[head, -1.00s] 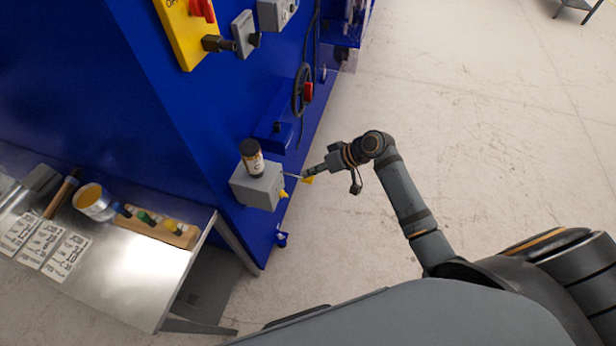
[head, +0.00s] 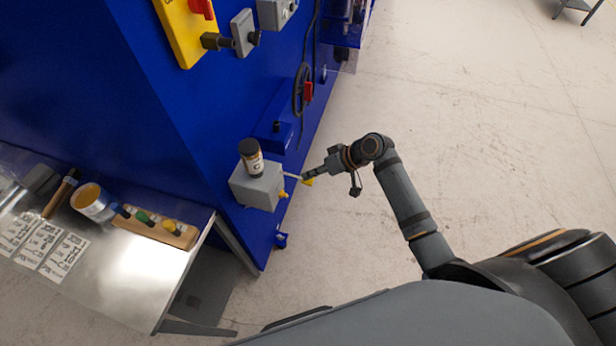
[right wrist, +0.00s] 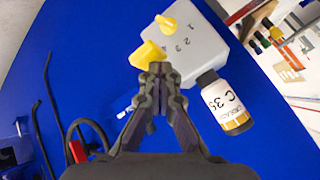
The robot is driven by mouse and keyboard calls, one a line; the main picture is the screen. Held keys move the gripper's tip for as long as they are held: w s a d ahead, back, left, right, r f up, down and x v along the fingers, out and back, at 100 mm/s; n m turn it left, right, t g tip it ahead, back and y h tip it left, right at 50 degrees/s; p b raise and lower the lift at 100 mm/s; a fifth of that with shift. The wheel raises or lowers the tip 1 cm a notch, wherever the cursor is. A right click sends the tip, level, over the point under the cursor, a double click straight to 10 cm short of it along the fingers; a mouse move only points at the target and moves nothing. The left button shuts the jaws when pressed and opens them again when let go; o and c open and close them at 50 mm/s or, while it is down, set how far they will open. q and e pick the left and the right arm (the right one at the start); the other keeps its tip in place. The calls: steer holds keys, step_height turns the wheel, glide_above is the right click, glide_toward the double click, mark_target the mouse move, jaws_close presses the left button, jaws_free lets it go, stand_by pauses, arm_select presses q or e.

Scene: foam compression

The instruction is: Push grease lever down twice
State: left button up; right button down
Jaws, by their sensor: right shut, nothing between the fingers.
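The grey grease box (head: 258,188) is fixed on the side of the blue machine, and it also shows in the right wrist view (right wrist: 190,50). A thin pale lever with a yellow end (head: 309,182) sticks out from it. In the right wrist view a yellow piece (right wrist: 148,54) lies just beyond my fingertips. A yellow dial (right wrist: 168,22) with numbers beside it is on the box face. My right gripper (head: 306,175) is shut and empty, close above the lever's end; I cannot tell whether it touches. My left gripper is out of view.
A dark-capped bottle (head: 251,157) stands at the box. A metal bench (head: 140,285) at left holds a tin (head: 92,201), a wooden block with coloured items (head: 160,226) and printed cards. Open floor lies to the right.

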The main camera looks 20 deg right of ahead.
steer(key=shift+f+b, duration=0.35)
steer(key=shift+f, duration=0.3)
stand_by(0.4)
steer(key=shift+r, duration=0.1)
stand_by(0.4)
steer(key=shift+r+p, duration=1.7)
steer(key=shift+p, duration=0.15)
step_height(320, 180, up, 5)
steer(key=p, duration=0.4)
steer(key=shift+p, duration=0.4)
